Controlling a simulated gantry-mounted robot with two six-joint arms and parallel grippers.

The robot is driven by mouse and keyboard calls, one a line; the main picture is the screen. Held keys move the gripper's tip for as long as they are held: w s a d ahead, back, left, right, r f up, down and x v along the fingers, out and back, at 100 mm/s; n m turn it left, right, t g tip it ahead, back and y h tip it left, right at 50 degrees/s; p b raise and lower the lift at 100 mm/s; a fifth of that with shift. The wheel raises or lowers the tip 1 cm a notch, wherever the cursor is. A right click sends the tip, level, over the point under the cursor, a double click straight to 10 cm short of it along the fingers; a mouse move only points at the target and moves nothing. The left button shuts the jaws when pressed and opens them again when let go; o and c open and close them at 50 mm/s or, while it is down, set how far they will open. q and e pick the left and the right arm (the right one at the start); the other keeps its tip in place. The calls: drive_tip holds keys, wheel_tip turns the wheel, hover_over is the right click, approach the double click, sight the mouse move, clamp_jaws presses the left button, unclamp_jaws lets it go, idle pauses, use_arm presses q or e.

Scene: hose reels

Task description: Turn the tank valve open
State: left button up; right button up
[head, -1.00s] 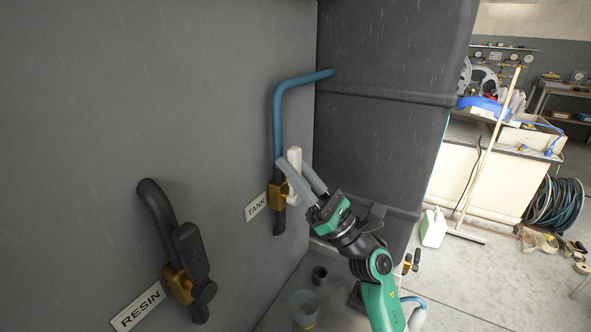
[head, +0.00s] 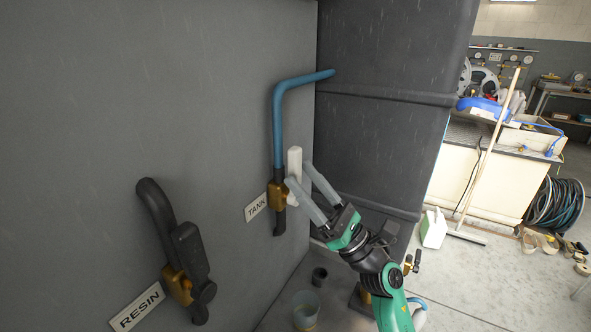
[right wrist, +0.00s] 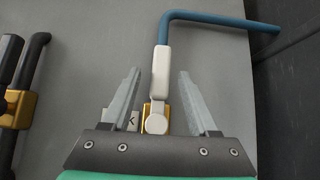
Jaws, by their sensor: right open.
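The tank valve has a white handle (head: 294,165) and a brass body (head: 276,196) on a blue pipe (head: 277,130), beside the TANK label (head: 256,207). The handle stands upright, in line with the pipe. My right gripper (head: 298,174) is open, in front of and slightly right of the handle. In the right wrist view, the white handle (right wrist: 160,78) shows between the spread fingers of my right gripper (right wrist: 160,72), with a gap on both sides. The left gripper is not in view.
A dark tank (head: 385,140) stands close behind my right arm. A clear cup (head: 305,308) is on the floor below.

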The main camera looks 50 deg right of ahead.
drive_tip(key=a+v, duration=0.1)
drive_tip(key=v, duration=0.7)
drive_tip(key=shift+d+b, duration=0.45)
drive_tip(key=shift+d, duration=0.05)
drive_tip(key=shift+f, duration=0.1)
